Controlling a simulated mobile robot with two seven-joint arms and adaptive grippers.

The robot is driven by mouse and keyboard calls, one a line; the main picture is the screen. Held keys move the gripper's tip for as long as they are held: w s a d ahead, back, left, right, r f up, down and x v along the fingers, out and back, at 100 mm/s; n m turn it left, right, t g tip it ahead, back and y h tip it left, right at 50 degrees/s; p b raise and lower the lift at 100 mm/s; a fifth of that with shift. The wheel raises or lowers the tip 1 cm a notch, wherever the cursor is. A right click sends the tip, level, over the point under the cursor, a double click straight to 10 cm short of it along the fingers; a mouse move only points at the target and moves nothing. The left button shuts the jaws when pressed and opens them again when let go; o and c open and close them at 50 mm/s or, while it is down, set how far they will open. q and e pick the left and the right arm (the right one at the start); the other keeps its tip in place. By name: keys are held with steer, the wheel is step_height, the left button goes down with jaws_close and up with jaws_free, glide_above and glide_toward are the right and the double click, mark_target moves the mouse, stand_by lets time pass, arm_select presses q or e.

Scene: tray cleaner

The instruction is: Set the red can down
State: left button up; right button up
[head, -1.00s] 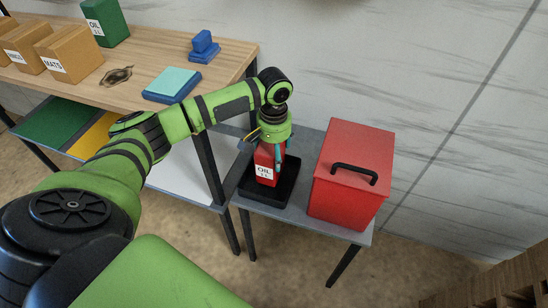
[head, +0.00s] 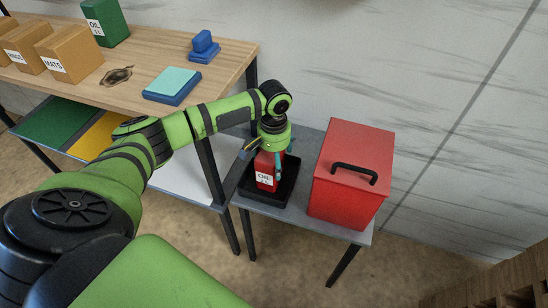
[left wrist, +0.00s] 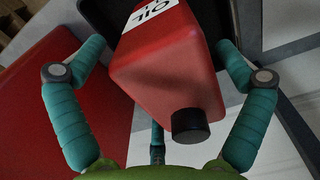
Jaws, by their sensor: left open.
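The red can (head: 266,174) with a white OIL label stands upright in a black tray (head: 288,188) on the small grey table. My left gripper (head: 267,160) is above and around the can, its fingers spread. In the left wrist view, the can (left wrist: 165,75) with its black cap lies between the open teal fingers, with a gap on both sides. The gripper hides the can's top in the head view. My right gripper is not in view.
A red box (head: 350,175) with a black handle stands close to the right of the tray. A wooden table (head: 130,85) on the left holds cartons, a green can (head: 105,22) and a teal-topped blue block (head: 172,85). A dark stain (head: 116,76) marks its top.

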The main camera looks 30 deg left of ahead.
arm_select(q)
steer(key=shift+r, duration=0.15)
step_height(320, 180, up, 12)
steer(key=shift+p, duration=0.3)
stand_by(1.3)
